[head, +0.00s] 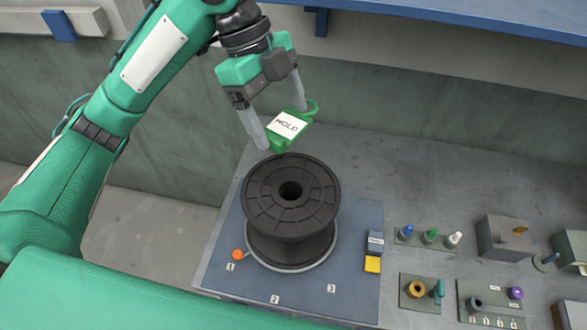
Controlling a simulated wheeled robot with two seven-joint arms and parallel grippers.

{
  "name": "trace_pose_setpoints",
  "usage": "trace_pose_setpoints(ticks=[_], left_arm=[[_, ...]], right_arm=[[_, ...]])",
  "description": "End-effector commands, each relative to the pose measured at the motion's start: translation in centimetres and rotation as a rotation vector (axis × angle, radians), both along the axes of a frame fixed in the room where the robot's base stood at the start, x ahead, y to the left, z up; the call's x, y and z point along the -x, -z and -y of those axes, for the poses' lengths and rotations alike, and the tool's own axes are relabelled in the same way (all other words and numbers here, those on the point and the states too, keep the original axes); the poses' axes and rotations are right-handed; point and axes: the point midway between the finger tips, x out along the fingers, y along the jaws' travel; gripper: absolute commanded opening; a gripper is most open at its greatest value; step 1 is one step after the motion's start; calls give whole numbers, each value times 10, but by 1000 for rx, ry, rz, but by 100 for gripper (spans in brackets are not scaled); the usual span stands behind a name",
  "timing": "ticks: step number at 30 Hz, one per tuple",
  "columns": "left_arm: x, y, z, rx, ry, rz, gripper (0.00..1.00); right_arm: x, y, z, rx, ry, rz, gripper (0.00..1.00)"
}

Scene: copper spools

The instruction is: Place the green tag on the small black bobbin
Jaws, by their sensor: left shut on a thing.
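My left gripper (282,126) is shut on the green tag (275,139), which has a white label reading "HOLD" and a loop at its far end. It holds the tag tilted, above and behind the top flange of a large black spool (291,196). The tag overlaps the table behind the spool in the picture; a gap to the spool is hard to judge. A small dark bobbin-like piece (477,303) sits on a numbered plate at the lower right; whether it is the small black bobbin I cannot tell. My right gripper is not in view.
The large spool stands on a blue mat (358,218) numbered 1 to 3, with an orange button (238,254) and a yellow block (372,264). Pegs, small plates and a grey box (502,238) crowd the right. The grey table behind the mat is clear.

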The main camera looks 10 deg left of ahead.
Motion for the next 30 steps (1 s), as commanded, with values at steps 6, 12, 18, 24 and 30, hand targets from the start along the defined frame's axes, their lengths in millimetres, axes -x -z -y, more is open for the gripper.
trace_pose_setpoints(ticks=[6, 12, 18, 24, 30], left_arm=[[1, 38, 0, -1, -2, -9, 60], [2, 84, 0, -2, -1, -7, 60], [2, 130, -1, -1, -1, -7, 60], [1, 156, 0, -1, -2, -4, 60], [1, 172, 0, -1, -1, -5, 60]], right_arm=[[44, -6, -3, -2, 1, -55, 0], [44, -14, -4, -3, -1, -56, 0], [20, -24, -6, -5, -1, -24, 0], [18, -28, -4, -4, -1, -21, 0], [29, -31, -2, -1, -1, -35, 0]])
